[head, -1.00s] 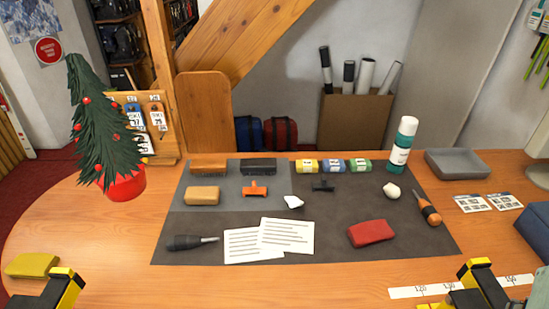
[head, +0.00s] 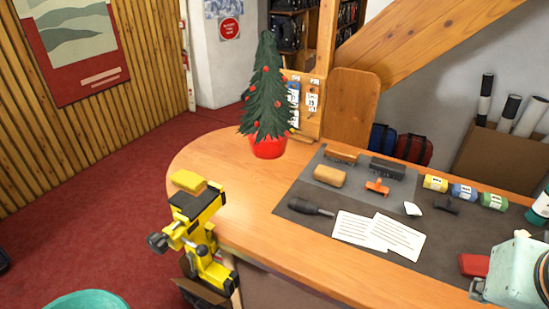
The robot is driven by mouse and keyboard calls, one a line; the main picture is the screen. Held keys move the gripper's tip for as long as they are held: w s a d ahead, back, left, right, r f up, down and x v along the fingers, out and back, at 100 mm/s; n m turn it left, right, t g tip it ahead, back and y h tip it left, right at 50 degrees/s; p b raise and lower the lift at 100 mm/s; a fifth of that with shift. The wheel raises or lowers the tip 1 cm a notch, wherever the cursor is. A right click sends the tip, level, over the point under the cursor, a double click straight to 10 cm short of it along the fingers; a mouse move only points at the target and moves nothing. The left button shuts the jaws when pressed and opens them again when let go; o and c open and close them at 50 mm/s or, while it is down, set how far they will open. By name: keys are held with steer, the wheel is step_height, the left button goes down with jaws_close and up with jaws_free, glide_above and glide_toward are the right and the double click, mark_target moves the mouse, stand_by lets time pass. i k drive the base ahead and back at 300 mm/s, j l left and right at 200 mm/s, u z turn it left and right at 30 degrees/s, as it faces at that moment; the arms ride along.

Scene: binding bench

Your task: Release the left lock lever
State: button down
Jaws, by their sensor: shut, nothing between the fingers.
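The left vise (head: 197,215), yellow and black, is fixed at the left front edge of the wooden bench, with a yellow pad (head: 188,182) on top. A dark knob (head: 158,242) sticks out on its left side, and a small dark handle (head: 203,250) shows lower on its front. I cannot tell for sure which of these is the lock lever, or its position. A pale teal and white part of my arm shows at the lower right, well away from the vise. My gripper's fingers are not in view.
The bench (head: 225,160) has a small Christmas tree (head: 266,95) in a red pot behind the vise. A dark mat (head: 290,205) with tools and papers (head: 380,235) lies to the right. Red floor (head: 90,220) is open at left; a teal round container (head: 85,302) stands at the bottom.

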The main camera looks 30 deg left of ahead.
mark_target(194, 273)
steer(key=u, duration=2.25)
steer(key=j+z, duration=0.35)
steer(key=j, duration=0.25)
steer(key=j+z, duration=0.4)
steer(key=j, duration=0.25)
steer(key=i, duration=0.05)
